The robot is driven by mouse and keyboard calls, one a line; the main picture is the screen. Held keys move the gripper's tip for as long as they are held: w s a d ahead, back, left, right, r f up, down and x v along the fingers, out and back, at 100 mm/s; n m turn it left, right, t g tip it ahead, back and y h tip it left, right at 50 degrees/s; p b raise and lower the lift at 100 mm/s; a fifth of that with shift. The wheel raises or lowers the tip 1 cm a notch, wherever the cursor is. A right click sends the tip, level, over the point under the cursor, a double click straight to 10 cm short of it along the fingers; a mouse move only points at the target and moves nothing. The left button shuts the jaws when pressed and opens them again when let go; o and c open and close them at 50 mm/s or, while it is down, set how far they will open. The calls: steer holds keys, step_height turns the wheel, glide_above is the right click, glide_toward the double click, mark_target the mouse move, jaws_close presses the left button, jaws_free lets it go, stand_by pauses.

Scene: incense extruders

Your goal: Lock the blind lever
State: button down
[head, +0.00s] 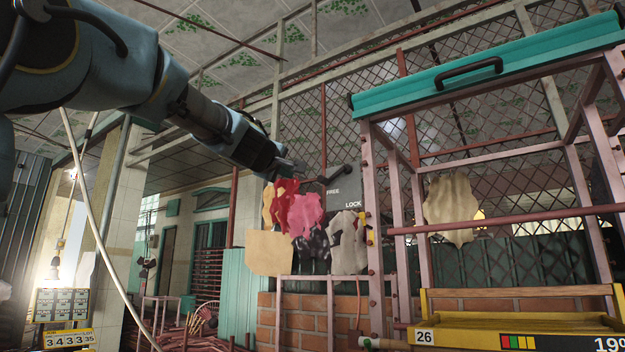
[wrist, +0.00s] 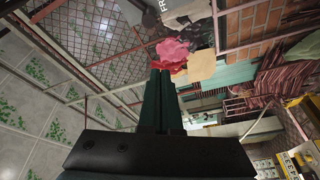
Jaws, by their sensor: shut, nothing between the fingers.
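The blind lever (head: 336,174) is a dark bar on a grey plate (head: 350,190) fixed to the frame post. The plate carries the words FREE and LOCK. The lever lies tilted above the word FREE, away from the word LOCK. My gripper (head: 298,166) is just left of the lever in the head view; whether it touches the lever is unclear. In the wrist view my gripper (wrist: 160,73) has its two green fingers together, with nothing held. The plate shows in part at the top edge there. The blind (head: 420,95) is a teal panel with a black handle, overhead at right.
Coloured hide-like sheets (head: 305,215) hang just below the gripper and plate. A pink metal frame (head: 375,230) stands to the right, with a yellow tray (head: 520,335) low in front. A wire mesh wall (head: 300,120) stands behind.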

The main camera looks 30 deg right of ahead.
steer(key=shift+s+d+r+h, duration=0.1)
steer(key=shift+s+r+h, duration=0.25)
steer(key=shift+r, duration=0.5)
steer(key=w+d+p, duration=0.2)
steer(key=w+d, duration=0.2)
steer(key=d, duration=0.4)
steer(key=shift+d+f+p, duration=0.2)
steer(key=shift+d+p, duration=0.05)
steer(key=shift+p, duration=0.05)
steer(key=shift+a+f, duration=0.1)
